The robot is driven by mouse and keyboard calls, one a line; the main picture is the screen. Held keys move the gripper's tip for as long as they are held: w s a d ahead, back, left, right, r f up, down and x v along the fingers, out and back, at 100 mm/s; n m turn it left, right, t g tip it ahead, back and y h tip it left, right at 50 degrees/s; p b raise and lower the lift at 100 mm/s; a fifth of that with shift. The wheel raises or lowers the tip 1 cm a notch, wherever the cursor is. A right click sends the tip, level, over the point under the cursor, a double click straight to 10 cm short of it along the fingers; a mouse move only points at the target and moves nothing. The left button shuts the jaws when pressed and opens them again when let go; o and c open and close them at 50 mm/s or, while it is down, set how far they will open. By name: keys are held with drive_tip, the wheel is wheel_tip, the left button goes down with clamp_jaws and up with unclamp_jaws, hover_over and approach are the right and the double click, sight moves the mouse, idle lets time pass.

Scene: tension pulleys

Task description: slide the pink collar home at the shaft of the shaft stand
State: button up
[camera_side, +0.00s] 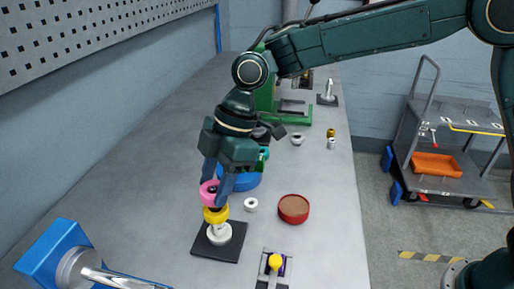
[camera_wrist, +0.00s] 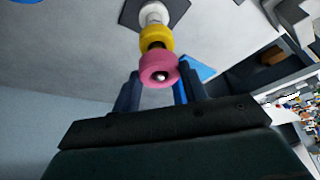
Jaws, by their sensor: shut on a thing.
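The pink collar (camera_side: 208,194) is between the fingers of my gripper (camera_side: 214,184), which is shut on it. In the wrist view the pink collar (camera_wrist: 158,66) sits between the gripper's fingertips (camera_wrist: 159,80), and a shiny tip shows in its hole, so it appears to be around the top of the shaft. A yellow collar (camera_side: 216,215) is lower on the shaft, with a small dark gap between it and the pink one. Below is the white part (camera_side: 219,235) of the shaft stand, on a black square plate (camera_side: 230,249). The fingers partly hide the pink collar in the side view.
A white ring (camera_side: 251,204) and a red round dish (camera_side: 293,209) lie to the right. A fixture with a yellow knob (camera_side: 275,262) is at the front; a blue block with a metal cylinder (camera_side: 75,266) is front left.

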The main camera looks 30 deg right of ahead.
drive_tip(key=shift+f, duration=1.5)
drive_tip(key=o, duration=1.1)
drive_tip(key=shift+c, duration=0.2)
drive_tip(key=shift+r, duration=0.2)
drive_tip(key=v, duration=1.3)
drive_tip(key=shift+d+r, duration=0.2)
drive_tip(key=shift+d, duration=0.1)
